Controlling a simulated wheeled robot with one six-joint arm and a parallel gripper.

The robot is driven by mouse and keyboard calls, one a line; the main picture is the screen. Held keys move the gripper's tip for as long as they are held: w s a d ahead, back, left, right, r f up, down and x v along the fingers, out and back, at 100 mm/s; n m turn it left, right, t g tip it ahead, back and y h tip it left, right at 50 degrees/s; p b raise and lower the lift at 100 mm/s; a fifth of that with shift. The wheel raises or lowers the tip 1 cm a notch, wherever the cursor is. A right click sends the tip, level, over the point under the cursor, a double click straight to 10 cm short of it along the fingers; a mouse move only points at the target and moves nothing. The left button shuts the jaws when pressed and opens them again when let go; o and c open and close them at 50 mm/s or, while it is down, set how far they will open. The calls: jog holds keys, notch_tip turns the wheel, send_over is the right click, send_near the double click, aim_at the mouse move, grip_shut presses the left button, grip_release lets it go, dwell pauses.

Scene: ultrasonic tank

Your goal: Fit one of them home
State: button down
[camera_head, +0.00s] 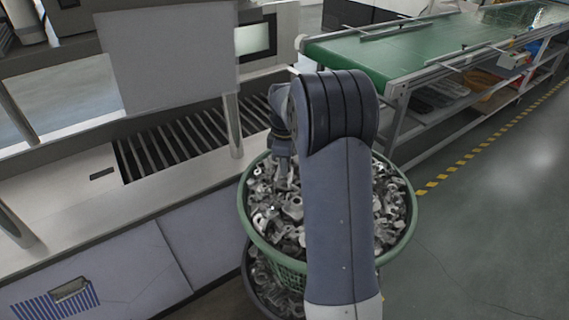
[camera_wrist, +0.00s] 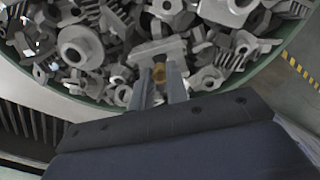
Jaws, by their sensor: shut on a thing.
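A green basket (camera_head: 247,215) is heaped with grey metal parts (camera_head: 290,208). My gripper (camera_head: 284,180) points down into the left side of the heap, partly behind my own arm. In the wrist view, the fingers (camera_wrist: 160,84) are shut on a grey metal part (camera_wrist: 158,48) at the top of the pile, with a small brass-coloured spot between them. The part's lower side is hidden, and I cannot tell whether it still touches the pile. The basket's green rim (camera_wrist: 275,52) curves around the heap. The ultrasonic tank (camera_head: 190,140), with dark slats in its opening, stands to the left.
A second, dark basket (camera_head: 262,283) of parts sits beneath the green one. A metal post (camera_head: 232,125) and a grey panel (camera_head: 165,55) rise at the tank. A green conveyor table (camera_head: 400,55) stands behind. The floor at the right (camera_head: 470,230) is clear.

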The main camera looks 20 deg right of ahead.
jog(key=shift+f+b, duration=0.35)
jog(key=shift+f, duration=0.35)
dwell(0.6)
jog(key=c, duration=1.3)
grip_release()
notch_tip(320, 180, up, 11)
jog(key=shift+b, duration=0.3)
jog(key=shift+f, duration=0.15)
notch_tip(320, 180, down, 10)
jog(key=shift+f+p, duration=0.25)
jog(key=shift+p, duration=0.05)
jog(key=shift+r, duration=0.15)
